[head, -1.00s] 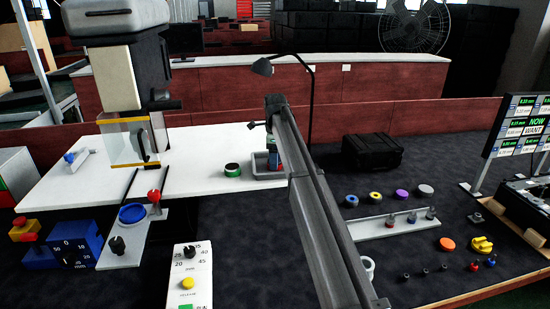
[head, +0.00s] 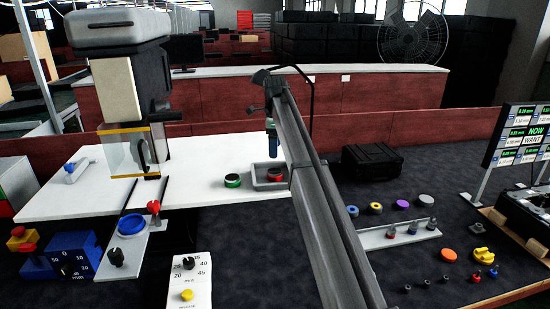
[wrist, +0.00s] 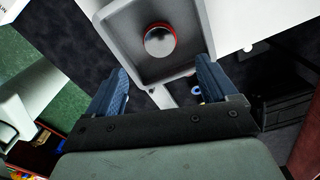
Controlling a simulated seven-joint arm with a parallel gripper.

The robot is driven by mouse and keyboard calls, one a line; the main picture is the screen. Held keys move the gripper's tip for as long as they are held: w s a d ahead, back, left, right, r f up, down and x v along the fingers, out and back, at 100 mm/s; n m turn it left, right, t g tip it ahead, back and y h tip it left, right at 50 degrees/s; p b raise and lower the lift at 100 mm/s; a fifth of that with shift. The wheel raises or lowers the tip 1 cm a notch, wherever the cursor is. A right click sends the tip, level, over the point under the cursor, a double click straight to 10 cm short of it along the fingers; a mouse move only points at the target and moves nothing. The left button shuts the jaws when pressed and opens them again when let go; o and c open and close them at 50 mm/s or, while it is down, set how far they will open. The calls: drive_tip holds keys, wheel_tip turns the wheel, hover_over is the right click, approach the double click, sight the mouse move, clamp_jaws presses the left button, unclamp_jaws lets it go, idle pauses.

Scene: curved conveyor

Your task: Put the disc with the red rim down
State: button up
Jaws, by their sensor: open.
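The disc with the red rim (head: 275,175) lies in a grey tray (head: 262,186) at the right end of the white table. In the wrist view the disc (wrist: 160,40) shows a shiny top and a red edge, on the floor of the tray (wrist: 124,42). My gripper (wrist: 162,82) is open and empty, its two blue fingers apart, with the disc beyond the fingertips. In the head view the blue fingers (head: 272,141) hang just above the disc, apart from it. My arm hides part of the tray's right side.
A green-rimmed disc (head: 232,181) stands on the white table left of the tray. A black case (head: 371,165) and several coloured discs lie right of my arm. A grey machine (head: 125,100) stands at the left. The middle of the white table is clear.

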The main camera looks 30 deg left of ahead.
wheel_tip(320, 180, up, 3)
idle(0.3)
